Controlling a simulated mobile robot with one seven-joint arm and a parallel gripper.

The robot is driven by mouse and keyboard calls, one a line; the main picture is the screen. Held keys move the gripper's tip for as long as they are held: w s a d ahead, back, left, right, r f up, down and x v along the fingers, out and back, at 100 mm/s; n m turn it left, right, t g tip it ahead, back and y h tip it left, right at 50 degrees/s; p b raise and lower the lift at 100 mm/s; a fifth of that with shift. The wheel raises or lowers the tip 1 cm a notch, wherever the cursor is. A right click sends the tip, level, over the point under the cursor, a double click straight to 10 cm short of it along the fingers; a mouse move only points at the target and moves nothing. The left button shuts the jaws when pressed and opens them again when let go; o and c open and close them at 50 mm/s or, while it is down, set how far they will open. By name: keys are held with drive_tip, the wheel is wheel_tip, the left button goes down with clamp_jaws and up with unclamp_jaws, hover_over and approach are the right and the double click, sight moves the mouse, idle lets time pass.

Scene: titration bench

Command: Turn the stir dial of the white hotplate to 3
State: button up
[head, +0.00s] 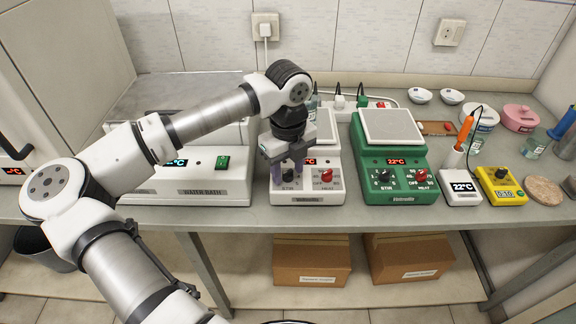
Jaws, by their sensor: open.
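The white hotplate (321,128) stands in the middle of the bench with its control panel facing me. Its black stir dial (288,175) sits at the left of the panel, and a red heat dial (326,175) sits at the right. My gripper (287,178) is open and points down over the left part of the panel, its purple fingers around or just in front of the stir dial. Whether they touch the dial cannot be told. The dial's pointer and most of its scale are hidden or too small to read.
A green hotplate (392,160) stands close on the right with similar dials. A white water bath (190,180) stands close on the left. A white thermometer box (460,187) and a yellow meter (500,186) are farther right. The bench's front edge is clear.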

clamp_jaws()
drive_tip(key=shift+f+b, duration=0.1)
drive_tip(key=shift+b, duration=0.3)
